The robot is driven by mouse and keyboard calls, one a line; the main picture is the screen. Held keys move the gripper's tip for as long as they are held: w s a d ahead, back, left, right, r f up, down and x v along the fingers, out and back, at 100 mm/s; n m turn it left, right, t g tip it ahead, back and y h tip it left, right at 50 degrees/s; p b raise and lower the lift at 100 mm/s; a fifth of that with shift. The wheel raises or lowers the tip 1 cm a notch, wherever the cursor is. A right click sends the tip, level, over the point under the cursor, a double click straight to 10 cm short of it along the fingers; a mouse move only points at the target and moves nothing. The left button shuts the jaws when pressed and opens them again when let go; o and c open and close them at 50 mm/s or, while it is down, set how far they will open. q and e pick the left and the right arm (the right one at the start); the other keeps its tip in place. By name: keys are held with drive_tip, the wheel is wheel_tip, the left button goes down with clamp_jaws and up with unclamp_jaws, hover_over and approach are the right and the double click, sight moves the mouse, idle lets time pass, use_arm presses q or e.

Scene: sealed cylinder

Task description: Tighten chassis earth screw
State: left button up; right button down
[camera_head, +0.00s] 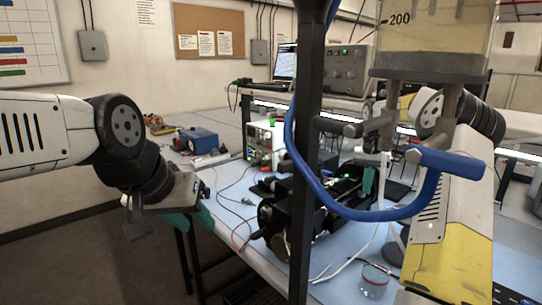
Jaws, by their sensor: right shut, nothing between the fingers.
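A black open unit (274,214) with a green light sits on the blue bench mat, partly behind a dark upright post. It may be the chassis; I cannot make out an earth screw on it. My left gripper (165,222) hangs at the left, beyond the bench's left edge and apart from the unit. Its finger spacing is unclear. My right gripper (369,181) seems to show only as a small teal tip at the unit's right end, shut and empty. The rest of it is hidden behind the cylinder frame, and contact is unclear.
A clear graduated cylinder (430,45) in a frame with a blue curved tube (345,207) blocks the right foreground. The post (305,130) crosses the middle. Loose leads (238,222), a glass beaker (374,283) and a blue box (199,140) lie on the bench.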

wheel_tip(320, 180, down, 2)
idle(0.4)
drive_tip(key=shift+w+a, duration=0.1)
idle(0.5)
drive_tip(key=shift+a, duration=0.55)
drive_tip(key=shift+w+a, duration=0.15)
drive_tip(key=shift+a, duration=0.05)
drive_tip(key=shift+w+a+r, duration=0.1)
drive_tip(key=shift+w+a, duration=0.1)
idle(0.3)
drive_tip(key=shift+s+a, duration=0.1)
drive_tip(key=shift+a, duration=0.05)
